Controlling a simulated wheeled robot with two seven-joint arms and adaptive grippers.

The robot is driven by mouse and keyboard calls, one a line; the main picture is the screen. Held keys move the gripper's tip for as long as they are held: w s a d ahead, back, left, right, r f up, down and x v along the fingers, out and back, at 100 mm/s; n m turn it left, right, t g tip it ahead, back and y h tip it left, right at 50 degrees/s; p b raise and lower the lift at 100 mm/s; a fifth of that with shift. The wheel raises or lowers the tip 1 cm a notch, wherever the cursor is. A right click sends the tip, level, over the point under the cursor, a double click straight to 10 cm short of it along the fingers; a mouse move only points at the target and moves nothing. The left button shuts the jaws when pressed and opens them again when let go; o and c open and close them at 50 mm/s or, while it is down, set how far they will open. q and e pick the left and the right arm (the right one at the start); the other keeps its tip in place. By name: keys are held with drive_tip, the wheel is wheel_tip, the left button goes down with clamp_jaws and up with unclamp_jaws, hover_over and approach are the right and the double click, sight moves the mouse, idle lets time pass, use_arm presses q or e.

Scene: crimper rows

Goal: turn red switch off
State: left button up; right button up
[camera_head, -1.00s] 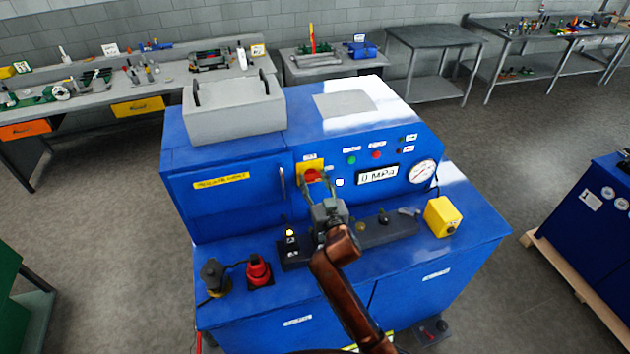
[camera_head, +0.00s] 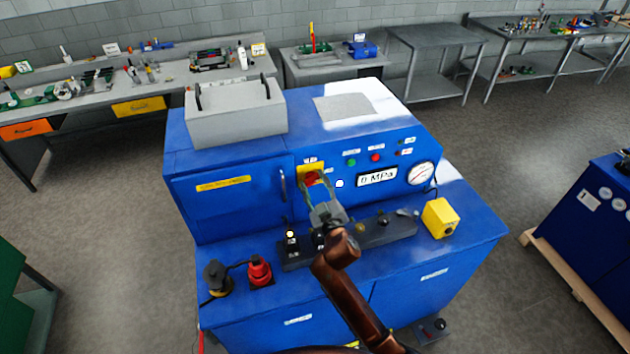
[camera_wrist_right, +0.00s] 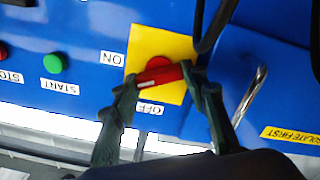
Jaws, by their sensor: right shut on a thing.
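The red switch (camera_wrist_right: 163,75) sits on a yellow plate (camera_wrist_right: 145,45) on the blue machine's front panel, with ON and OFF labels beside the plate. In the head view the yellow plate (camera_head: 303,168) shows behind my right gripper (camera_head: 313,186), which covers part of the red switch. In the right wrist view my right gripper (camera_wrist_right: 163,88) has its two fingers on either end of the red switch's handle and is shut on it. The handle lies nearly across that picture, slightly tilted. My left gripper is not in view.
The blue machine (camera_head: 240,215) carries a green button (camera_head: 351,162), a red button (camera_head: 376,158), a pressure display (camera_head: 377,177) and a gauge (camera_head: 421,173). A door handle (camera_head: 283,184) is left of the switch.

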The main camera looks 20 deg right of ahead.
drive_tip(key=n+p, duration=0.2)
drive_tip(key=n, duration=0.4)
drive_tip(key=shift+a+n, duration=0.1)
drive_tip(key=shift+n, duration=0.2)
drive_tip(key=n+p, duration=0.2)
drive_tip(key=n, duration=0.3)
drive_tip(key=shift+f+n, duration=0.1)
drive_tip(key=shift+n, duration=0.3)
drive_tip(key=o, duration=1.2)
drive_tip(key=shift+c, duration=0.2)
drive_tip(key=shift+s+f, duration=0.1)
drive_tip(key=s, duration=1.1)
drive_tip(key=shift+s+d, duration=0.2)
drive_tip(key=shift+s, duration=0.2)
